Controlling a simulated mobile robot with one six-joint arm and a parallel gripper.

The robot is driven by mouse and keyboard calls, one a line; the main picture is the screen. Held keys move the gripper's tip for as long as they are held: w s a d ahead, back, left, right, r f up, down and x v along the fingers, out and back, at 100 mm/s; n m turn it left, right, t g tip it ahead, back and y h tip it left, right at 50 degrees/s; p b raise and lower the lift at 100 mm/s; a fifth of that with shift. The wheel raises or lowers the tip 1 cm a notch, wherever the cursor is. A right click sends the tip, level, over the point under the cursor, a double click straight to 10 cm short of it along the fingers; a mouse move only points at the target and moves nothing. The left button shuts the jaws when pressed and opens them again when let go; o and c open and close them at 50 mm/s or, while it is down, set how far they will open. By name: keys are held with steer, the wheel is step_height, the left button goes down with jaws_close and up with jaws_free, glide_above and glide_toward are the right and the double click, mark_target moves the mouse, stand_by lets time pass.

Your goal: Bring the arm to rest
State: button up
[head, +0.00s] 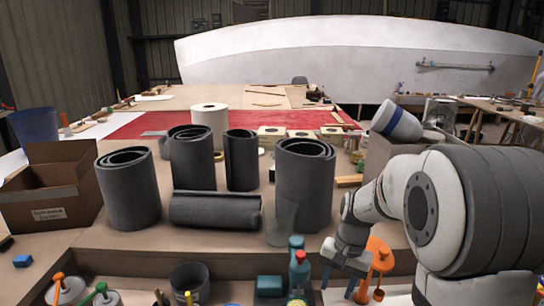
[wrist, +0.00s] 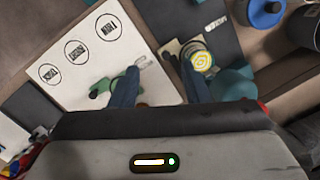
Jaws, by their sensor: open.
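My arm (head: 440,215) comes in from the right of the head view and bends down to my gripper (head: 338,280), low over the near, lower shelf. In the wrist view my gripper (wrist: 160,88) shows two blue fingers spread apart with nothing held between them. Below the fingers lies a white board (wrist: 85,60) with three round printed marks. A round item with a yellow spiral top (wrist: 202,62) shows by the right finger. Whether the fingers touch anything below cannot be told.
An orange stand (head: 378,262) is right beside my gripper. A red-capped bottle (head: 299,270) is just to its left. Dark rolls (head: 305,185) and a clear cylinder (head: 280,222) stand on the bench behind. An open cardboard box (head: 50,190) is at left. A blue round container (wrist: 265,12) lies upper right.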

steer(key=s+r+n+t+p, duration=0.1)
steer(key=s+r+n, duration=0.1)
steer(key=s+r, duration=0.3)
steer(key=s+r+n+t+h+p, duration=0.1)
steer(key=s+r+n+t+p, duration=0.1)
steer(key=s+r, duration=0.4)
steer(key=s+n, duration=0.1)
steer(key=s, duration=0.4)
steer(key=shift+s+a+t+h+p, duration=0.15)
steer(key=shift+a+t+h+p, duration=0.15)
steer(key=shift+a, duration=0.1)
